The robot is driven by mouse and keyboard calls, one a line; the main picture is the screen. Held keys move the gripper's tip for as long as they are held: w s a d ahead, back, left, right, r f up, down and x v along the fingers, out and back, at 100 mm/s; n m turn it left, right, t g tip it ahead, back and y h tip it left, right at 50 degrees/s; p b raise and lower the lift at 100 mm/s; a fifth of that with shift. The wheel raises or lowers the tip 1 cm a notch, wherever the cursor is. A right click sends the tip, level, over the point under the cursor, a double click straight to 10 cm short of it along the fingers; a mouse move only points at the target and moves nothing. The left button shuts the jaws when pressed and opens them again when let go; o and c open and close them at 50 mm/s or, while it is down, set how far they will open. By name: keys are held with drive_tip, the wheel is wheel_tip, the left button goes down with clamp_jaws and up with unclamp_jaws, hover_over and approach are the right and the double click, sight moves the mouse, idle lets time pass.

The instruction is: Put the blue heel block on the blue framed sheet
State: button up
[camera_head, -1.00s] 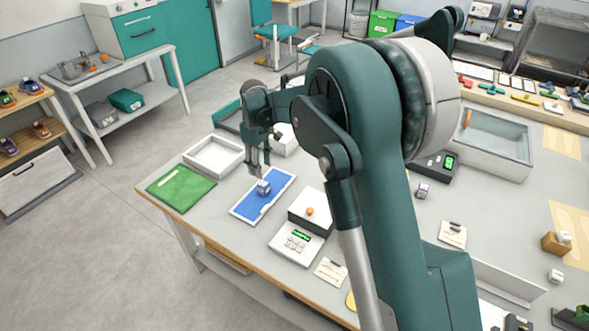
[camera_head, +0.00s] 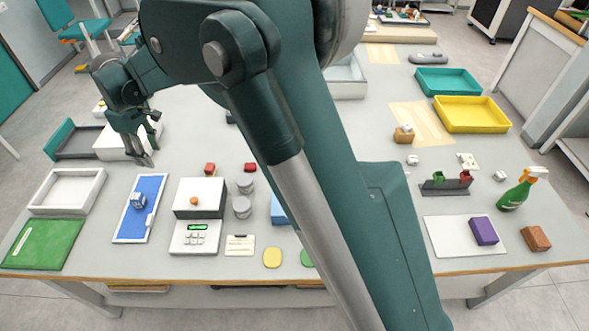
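The small blue heel block (camera_head: 138,200) with a pale marking rests on the blue framed sheet (camera_head: 133,227), near the middle of its blue area. The sheet lies flat with a thin white frame at the left of the table. My gripper (camera_head: 147,158) is above and behind the block, apart from it. Its fingers point down, look spread and hold nothing visible. A small white piece (camera_head: 150,220) also lies on the sheet near its right edge.
A white tray (camera_head: 66,206) and a green mat (camera_head: 45,243) lie left of the sheet. A scale (camera_head: 195,237) and a white box (camera_head: 199,213) stand close on its right. A dark open box is behind the tray. My arm hides the table's middle.

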drive_tip(key=s+d+r+m+t, duration=0.15)
drive_tip(key=d+r, duration=0.35)
drive_tip(key=d, duration=0.8)
drive_tip(key=d+r+m+y, duration=0.1)
drive_tip(key=d+r+m, duration=0.35)
drive_tip(key=d, duration=0.75)
drive_tip(key=d+r+m+t, duration=0.1)
drive_tip(key=d+r, duration=0.6)
drive_tip(key=d, duration=0.6)
drive_tip(key=s+d+m+t, duration=0.1)
drive_tip(key=s+d+m, duration=0.1)
drive_tip(key=s+d, duration=0.45)
drive_tip(key=s+d+m+t, duration=0.1)
drive_tip(key=s+d+m, duration=0.15)
drive_tip(key=d, duration=0.75)
drive_tip(key=s+d+f+m+t+h, duration=0.1)
drive_tip(key=s+d+f+m, duration=0.3)
drive_tip(key=s+d, duration=0.8)
drive_tip(key=shift+s+d+f+t+h, duration=0.3)
drive_tip(key=shift+s+d+f+t, duration=0.1)
drive_tip(key=shift+s+f+t, duration=0.2)
